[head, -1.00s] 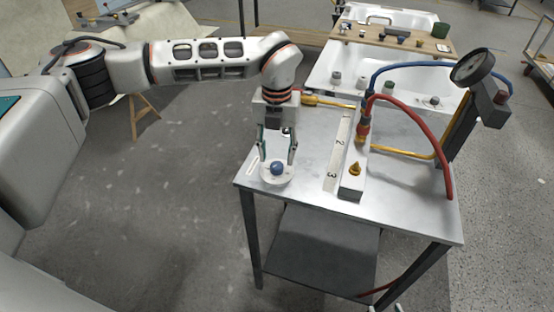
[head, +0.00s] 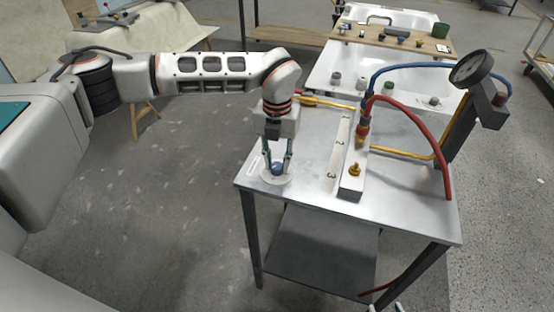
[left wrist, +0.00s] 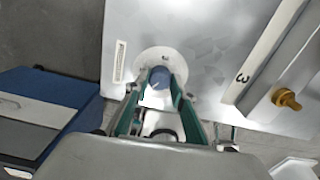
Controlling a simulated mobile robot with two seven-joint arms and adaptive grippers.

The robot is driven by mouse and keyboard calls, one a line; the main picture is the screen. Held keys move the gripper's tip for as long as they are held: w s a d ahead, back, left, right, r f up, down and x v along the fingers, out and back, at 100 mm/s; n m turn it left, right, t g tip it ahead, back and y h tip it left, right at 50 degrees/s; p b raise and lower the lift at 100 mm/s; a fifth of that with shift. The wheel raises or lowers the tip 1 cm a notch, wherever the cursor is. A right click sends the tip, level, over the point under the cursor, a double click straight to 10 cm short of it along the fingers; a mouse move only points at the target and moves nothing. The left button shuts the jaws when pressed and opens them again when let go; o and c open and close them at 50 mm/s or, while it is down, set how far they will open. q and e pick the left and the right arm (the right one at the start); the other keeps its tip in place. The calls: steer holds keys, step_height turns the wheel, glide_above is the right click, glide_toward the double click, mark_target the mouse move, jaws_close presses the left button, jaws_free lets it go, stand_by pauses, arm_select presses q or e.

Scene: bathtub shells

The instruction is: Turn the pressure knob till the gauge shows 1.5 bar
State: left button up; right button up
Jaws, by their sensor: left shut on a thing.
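The pressure knob (head: 277,169) is a small blue knob on a round pale base (head: 266,180) at the near left corner of the metal table. My left gripper (head: 277,167) points down over it, with its fingers shut on the knob's two sides. In the left wrist view the blue knob (left wrist: 160,77) shows between the fingertips (left wrist: 160,80). The gauge (head: 471,67) is a round dial on a dark post at the right of the table. Its face is turned aside and too small to read.
Blue and red hoses (head: 425,120) arch over the right side. A bathtub shell with a wooden board (head: 395,40) lies behind.

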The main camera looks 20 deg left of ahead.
mark_target(277, 165)
arm_select(q)
steer(key=shift+m, duration=0.5)
arm_select(e)
steer(key=shift+r, duration=0.3)
arm_select(q)
steer(key=o, duration=1.1)
arm_select(e)
steer(key=shift+d+f, duration=0.1)
arm_select(q)
steer(key=shift+r, duration=0.3)
step_height(277, 165, up, 12)
steer(key=shift+f, duration=0.25)
steer(key=shift+s+f, duration=0.1)
